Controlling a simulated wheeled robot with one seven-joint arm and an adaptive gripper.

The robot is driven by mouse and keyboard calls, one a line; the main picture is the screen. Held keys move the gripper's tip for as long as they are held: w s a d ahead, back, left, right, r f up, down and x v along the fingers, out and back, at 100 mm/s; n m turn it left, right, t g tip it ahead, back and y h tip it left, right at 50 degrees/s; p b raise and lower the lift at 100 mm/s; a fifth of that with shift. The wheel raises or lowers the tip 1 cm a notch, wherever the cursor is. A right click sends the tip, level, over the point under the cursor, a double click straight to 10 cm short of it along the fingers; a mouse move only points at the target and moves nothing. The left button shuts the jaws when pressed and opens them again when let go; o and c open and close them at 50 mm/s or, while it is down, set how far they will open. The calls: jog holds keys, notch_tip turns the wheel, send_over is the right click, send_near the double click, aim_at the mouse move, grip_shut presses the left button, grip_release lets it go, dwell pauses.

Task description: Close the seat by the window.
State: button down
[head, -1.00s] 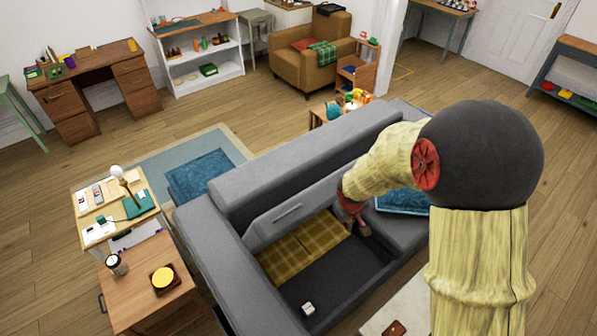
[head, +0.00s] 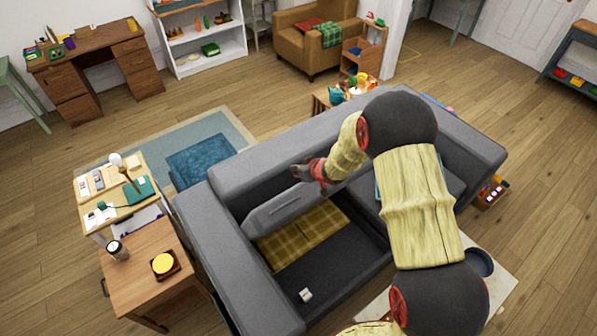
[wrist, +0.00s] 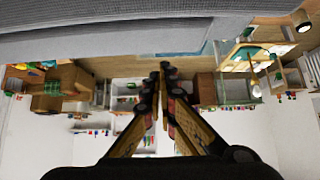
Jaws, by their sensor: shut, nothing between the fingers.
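The grey sofa (head: 240,282) has its left seat raised, a grey panel (head: 262,222) leaning up toward the backrest (head: 240,172) with a slot-like grip on its face. The open box beneath has a dark floor (head: 335,268), a folded yellow plaid blanket (head: 300,238) and a small white item (head: 306,294). The right seat is flat. My gripper (head: 308,172) is shut and empty, at the upper right edge of the raised seat, in front of the backrest. I cannot tell whether it touches. In the wrist view, the closed fingers (wrist: 165,70) point toward a grey surface (wrist: 100,40). No window shows.
A wooden side table (head: 150,275) with a yellow-topped item and a cup stands left of the sofa. A small table with a teapot (head: 338,94) is behind it. A blue cushion (head: 200,163) lies on the rug. Floor at right is mostly clear.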

jog(key=f, duration=0.2)
jog(key=w+f, duration=0.1)
jog(key=a+f, duration=0.1)
jog(key=f, duration=0.1)
jog(key=shift+w+f+p, duration=0.25)
jog(key=shift+f+p, duration=0.1)
jog(key=shift+s+d+f, duration=0.15)
jog(key=shift+s+f, duration=0.15)
jog(key=shift+f, duration=0.1)
